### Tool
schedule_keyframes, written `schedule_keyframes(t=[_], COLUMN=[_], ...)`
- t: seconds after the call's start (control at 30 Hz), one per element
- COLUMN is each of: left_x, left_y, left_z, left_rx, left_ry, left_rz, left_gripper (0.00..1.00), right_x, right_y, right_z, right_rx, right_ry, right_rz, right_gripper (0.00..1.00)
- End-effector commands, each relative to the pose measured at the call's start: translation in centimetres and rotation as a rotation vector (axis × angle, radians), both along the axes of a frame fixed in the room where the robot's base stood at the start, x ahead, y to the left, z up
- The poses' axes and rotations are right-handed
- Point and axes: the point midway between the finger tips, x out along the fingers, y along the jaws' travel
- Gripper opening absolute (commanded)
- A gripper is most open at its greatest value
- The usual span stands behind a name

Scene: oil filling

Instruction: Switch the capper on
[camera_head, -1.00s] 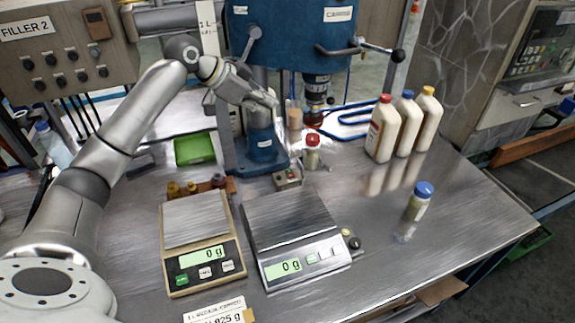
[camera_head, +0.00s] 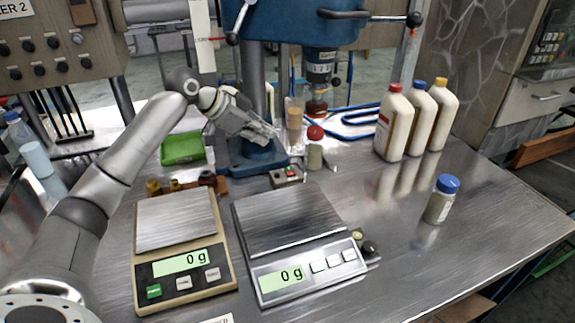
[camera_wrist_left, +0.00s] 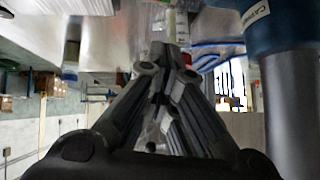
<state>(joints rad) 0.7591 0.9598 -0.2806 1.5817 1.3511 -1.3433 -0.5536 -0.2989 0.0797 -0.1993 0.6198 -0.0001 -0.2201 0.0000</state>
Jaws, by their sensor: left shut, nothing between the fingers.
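The capper (camera_head: 292,18) is a blue drill-press-like machine on a blue column at the back of the table, with its chuck (camera_head: 319,68) hanging down. A small control box (camera_head: 287,177) with red and green buttons sits on the table in front of the column's base. My left gripper (camera_head: 270,132) is shut and empty, in front of the column, above and slightly left of the control box, apart from it. In the left wrist view the shut fingers (camera_wrist_left: 170,55) fill the middle. A small jar with a red cap (camera_head: 315,132) stands below the chuck. My right gripper is out of view.
Two scales, a beige one (camera_head: 187,268) and a silver one (camera_head: 308,265), stand in front, both reading 0 g. A blue-capped jar (camera_head: 440,200) stands at the right, and three white bottles (camera_head: 395,125) behind it. A green tray (camera_head: 182,148) lies at back left. The front right table is clear.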

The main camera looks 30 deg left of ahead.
Motion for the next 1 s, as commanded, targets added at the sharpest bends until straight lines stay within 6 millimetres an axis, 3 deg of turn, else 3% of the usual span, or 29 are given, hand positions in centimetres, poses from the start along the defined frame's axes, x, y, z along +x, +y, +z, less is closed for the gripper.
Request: schedule_keyframes(t=[0.37,0.8,1.0], left_x=[0.7,6.0,6.3], left_y=[-0.5,-4.0,-3.6], left_z=[-0.7,-6.9,-9.8], left_rx=[-0.003,-0.003,0.000], left_ry=[0.001,0.002,0.003], left_rz=[-0.002,-0.001,0.001], left_gripper=[0.00,0.00,0.00], right_x=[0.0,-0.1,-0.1], right_y=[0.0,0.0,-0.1], right_z=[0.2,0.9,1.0], right_rx=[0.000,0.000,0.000], right_ry=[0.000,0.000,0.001], right_rz=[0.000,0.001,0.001], right_gripper=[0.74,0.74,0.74])
